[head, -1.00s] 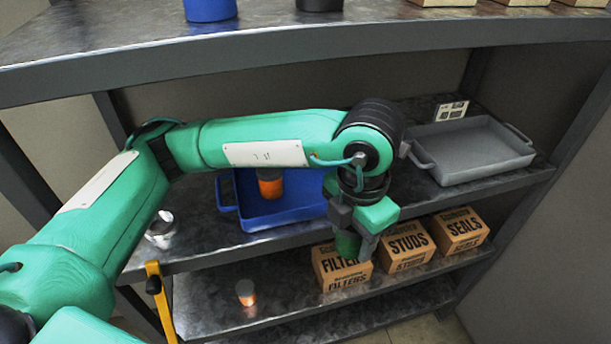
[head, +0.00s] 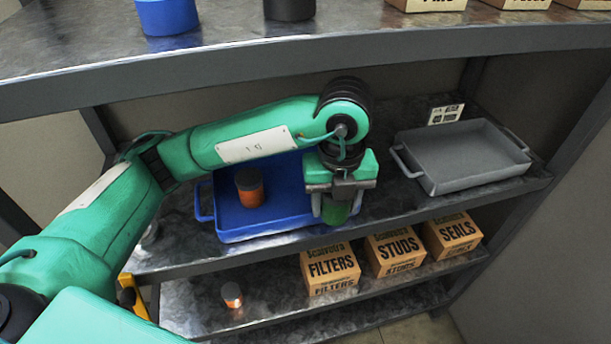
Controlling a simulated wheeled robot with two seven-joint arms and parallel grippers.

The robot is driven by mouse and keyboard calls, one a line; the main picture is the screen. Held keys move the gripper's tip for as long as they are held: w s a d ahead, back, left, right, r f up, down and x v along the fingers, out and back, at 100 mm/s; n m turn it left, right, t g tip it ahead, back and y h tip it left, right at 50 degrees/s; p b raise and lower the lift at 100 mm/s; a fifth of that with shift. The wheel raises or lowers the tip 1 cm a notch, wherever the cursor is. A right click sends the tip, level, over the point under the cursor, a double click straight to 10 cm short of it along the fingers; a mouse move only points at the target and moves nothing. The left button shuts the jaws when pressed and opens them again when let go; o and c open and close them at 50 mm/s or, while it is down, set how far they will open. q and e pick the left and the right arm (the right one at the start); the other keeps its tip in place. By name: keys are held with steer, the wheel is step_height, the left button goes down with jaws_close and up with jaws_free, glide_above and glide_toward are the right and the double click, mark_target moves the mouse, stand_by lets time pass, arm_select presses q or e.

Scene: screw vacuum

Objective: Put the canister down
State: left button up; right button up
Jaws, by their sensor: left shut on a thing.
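My left gripper (head: 336,206) points down at the middle shelf and is shut on a green canister (head: 335,214). Its fingers and palm hide the upper part of the canister. The canister shows at the right end of the blue tray (head: 235,233), in front of its right rim. I cannot tell whether its base touches the tray or the shelf. Another canister, orange with a dark lid (head: 249,187), stands upright in the blue tray. My right gripper is not in view.
An empty grey tray (head: 462,158) is on the middle shelf (head: 395,207) at right, with bare shelf between the trays. Below are boxes marked FILTERS (head: 329,268), STUDS (head: 396,250) and SEALS (head: 453,236), and a small orange-and-white can (head: 232,295). The top shelf's edge (head: 300,60) overhangs.

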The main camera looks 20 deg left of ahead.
arm_select(q)
steer(key=w+a+f+p, duration=0.1)
steer(key=w+a, duration=0.1)
steer(key=w, duration=0.1)
steer(key=w+a+p, duration=0.2)
steer(key=w+a, duration=0.1)
steer(key=w, duration=0.1)
steer(key=w+a+f+p, duration=0.1)
steer(key=w+a+p, duration=0.1)
steer(key=w, duration=0.2)
steer(key=shift+w+a+f, duration=0.15)
steer(key=shift+a+f, duration=0.2)
steer(key=shift+f+p, duration=0.35)
steer(key=shift+f, duration=0.15)
step_height(320, 180, down, 3)
steer(key=shift+p, duration=0.75)
steer(key=shift+f+b, duration=0.3)
steer(key=o, duration=1)
steer(key=shift+r, duration=0.1)
